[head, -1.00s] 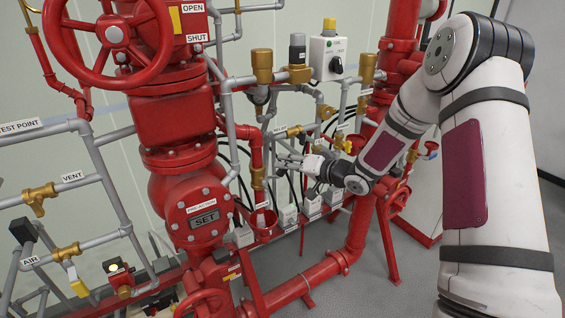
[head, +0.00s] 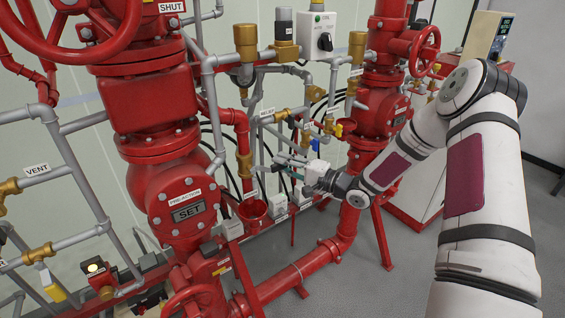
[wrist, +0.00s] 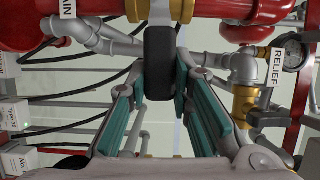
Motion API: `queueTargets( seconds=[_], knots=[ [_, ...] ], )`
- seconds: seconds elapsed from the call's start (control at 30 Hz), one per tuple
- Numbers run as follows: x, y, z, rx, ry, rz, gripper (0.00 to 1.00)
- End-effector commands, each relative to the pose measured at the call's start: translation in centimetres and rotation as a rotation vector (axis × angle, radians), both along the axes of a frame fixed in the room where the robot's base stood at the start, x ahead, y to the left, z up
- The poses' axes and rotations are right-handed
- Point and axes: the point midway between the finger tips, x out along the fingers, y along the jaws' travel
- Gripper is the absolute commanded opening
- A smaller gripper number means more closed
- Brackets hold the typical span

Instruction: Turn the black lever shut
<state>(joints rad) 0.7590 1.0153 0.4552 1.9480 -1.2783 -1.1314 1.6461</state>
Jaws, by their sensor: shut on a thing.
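The black lever (wrist: 159,62) hangs down from a brass fitting (wrist: 183,10) at the top centre of the wrist view. It stands upright between my gripper's teal finger pads. My gripper (wrist: 160,88) is shut on it, with one pad at each side of its lower part. In the head view my gripper (head: 284,160) is among the grey pipes, right of the large red valve body. The lever is too small and covered to make out there.
A relief valve (wrist: 244,95) with a brass body and its own black handle is close on the right. Grey pipes, black hoses and a red drain cup (head: 253,209) surround the gripper. A large red valve body (head: 180,215) stands left. Open floor (head: 400,270) lies at the front right.

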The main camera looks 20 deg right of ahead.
Motion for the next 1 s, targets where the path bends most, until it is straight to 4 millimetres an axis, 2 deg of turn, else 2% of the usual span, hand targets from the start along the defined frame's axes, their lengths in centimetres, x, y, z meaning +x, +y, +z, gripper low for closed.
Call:
queueTargets(
  seconds=[0.57,0.6,0.7,1.0],
  knots=[
    [-0.06,-0.05,-0.58,0.031,0.017,-0.001,0.0],
    [-0.06,-0.04,-0.59,0.031,0.017,-0.001,0.23],
    [-0.05,-0.03,-0.57,0.032,0.017,-0.001,0.42],
    [-0.07,-0.04,-0.41,0.031,0.012,0.0,0.42]
  ],
)
